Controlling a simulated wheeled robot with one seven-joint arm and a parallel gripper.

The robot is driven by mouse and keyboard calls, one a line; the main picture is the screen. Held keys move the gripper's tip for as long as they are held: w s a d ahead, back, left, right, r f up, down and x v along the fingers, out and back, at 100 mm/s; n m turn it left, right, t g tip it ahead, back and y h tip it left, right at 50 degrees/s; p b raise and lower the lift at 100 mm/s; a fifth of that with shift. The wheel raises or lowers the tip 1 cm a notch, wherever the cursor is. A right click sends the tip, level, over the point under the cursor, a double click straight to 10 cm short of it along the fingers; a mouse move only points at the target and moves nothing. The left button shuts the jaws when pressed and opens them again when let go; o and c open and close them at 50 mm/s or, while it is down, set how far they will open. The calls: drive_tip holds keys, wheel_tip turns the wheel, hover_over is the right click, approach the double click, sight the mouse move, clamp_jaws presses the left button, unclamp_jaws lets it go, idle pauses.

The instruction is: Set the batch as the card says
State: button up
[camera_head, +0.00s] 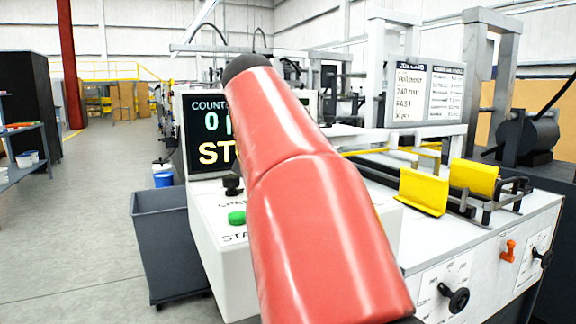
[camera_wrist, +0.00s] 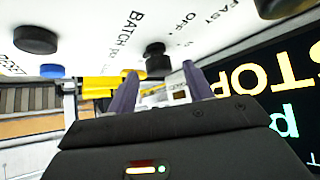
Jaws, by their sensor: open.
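The job card (camera_head: 409,92) hangs on a board behind the machine. I can read "240 mm" and "FAST"; its last line is too blurred to be sure of. My gripper (camera_wrist: 160,86) is open and empty over the control panel in the wrist view, where the picture is upside down. A small black knob (camera_wrist: 157,58) shows beyond and between the fingertips, apart from them, near the "BATCH pcs" lettering. Another black knob (camera_wrist: 36,39) and a blue button (camera_wrist: 52,70) are at left. The counter display (camera_head: 209,128) reads "STOP", its digits partly hidden by my arm.
A green START button (camera_head: 237,217) and a black SPEED switch (camera_head: 233,185) are on the panel. A grey bin (camera_head: 160,245) stands at left; the floor beyond is clear.

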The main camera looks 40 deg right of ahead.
drive_tip(key=v, duration=0.7)
idle(0.4)
